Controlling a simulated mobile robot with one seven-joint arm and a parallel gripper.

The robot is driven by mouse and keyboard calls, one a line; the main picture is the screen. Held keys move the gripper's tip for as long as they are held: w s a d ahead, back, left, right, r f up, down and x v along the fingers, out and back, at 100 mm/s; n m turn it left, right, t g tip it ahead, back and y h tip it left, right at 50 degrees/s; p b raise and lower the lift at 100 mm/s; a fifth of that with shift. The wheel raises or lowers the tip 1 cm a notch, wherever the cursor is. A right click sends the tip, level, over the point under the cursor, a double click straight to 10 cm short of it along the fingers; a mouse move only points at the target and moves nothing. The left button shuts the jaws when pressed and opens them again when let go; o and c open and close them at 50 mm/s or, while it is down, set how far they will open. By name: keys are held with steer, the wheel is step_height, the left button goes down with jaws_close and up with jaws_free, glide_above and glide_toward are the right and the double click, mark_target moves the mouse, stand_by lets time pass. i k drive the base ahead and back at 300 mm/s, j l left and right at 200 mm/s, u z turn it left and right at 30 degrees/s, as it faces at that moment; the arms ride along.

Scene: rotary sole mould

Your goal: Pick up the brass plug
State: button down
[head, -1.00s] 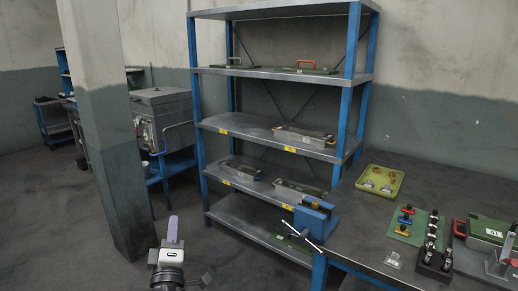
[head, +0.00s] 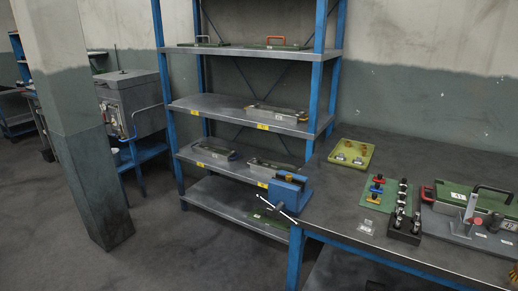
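Small brass-coloured pieces (head: 350,143) stand at the back of a yellow-green tray (head: 336,160) on the workbench. They are too small for me to tell exact shapes or which one is the brass plug. Silver pieces (head: 358,161) sit in front of them in the same tray. On a green mat (head: 381,206) to the right are knob-like pieces in blue, red (head: 376,188) and yellow (head: 373,198).
The workbench (head: 325,212) has a blue vice (head: 287,190) at its left corner. A black rack (head: 404,231) and a green mould with a handle (head: 470,199) stand to the right. A blue-framed shelf (head: 317,100) stands behind left; a pillar (head: 75,140) is farther left.

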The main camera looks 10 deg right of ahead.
mark_target(288, 177)
steer(key=z, duration=1.55)
steer(key=i+j, duration=0.15)
steer(key=j, duration=0.35)
steer(key=i+j, duration=0.1)
steer(key=j, duration=0.4)
steer(key=i+j, duration=0.15)
steer(key=j, duration=0.35)
steer(key=i+j, duration=0.1)
steer(key=j, duration=0.45)
steer(key=i+j, duration=0.15)
steer(key=j, duration=0.35)
steer(key=i+j, duration=0.1)
steer(key=j, duration=0.4)
steer(key=i+j, duration=0.15)
steer(key=j, duration=0.35)
steer(key=i+j, duration=0.15)
steer(key=j, duration=0.35)
